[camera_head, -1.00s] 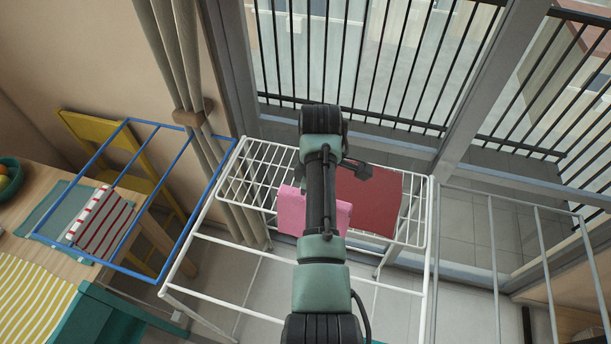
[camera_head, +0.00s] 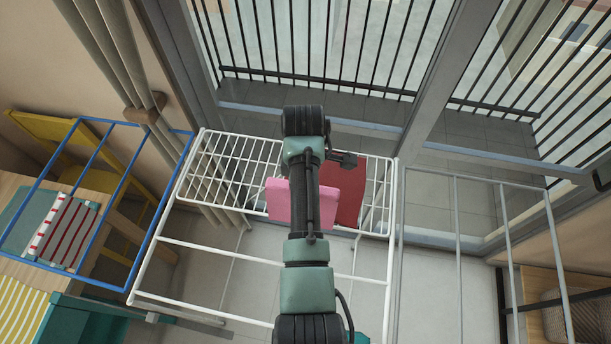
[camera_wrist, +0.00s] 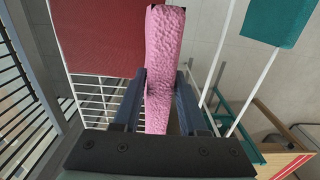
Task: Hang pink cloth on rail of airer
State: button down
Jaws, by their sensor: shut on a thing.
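The pink cloth (camera_head: 287,200) shows on both sides of my arm in the head view, above the white airer (camera_head: 393,205). In the wrist view the pink cloth (camera_wrist: 165,55) stands between the two dark fingers of my gripper (camera_wrist: 163,90), which is shut on it. My gripper is hidden behind my arm in the head view. A dark red cloth (camera_head: 347,214) lies over the airer's far slatted part, partly covered by the pink cloth in view. I cannot tell whether the pink cloth touches the airer.
A blue rack (camera_head: 92,159) with a red-striped cloth (camera_head: 62,232) near it is at left, by a wooden table and yellow chair (camera_head: 42,128). A grey rack (camera_head: 508,240) stands at right. Windows with black bars are behind. The airer's near rails look bare.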

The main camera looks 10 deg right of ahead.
jog(key=shift+s+a+p, duration=2)
jog(key=shift+s+p, duration=1.05)
jog(key=shift+s, duration=3.05)
jog(key=shift+f+b, duration=4.95)
jog(key=shift+f, duration=2.15)
jog(key=shift+c, duration=1.8)
grip_release()
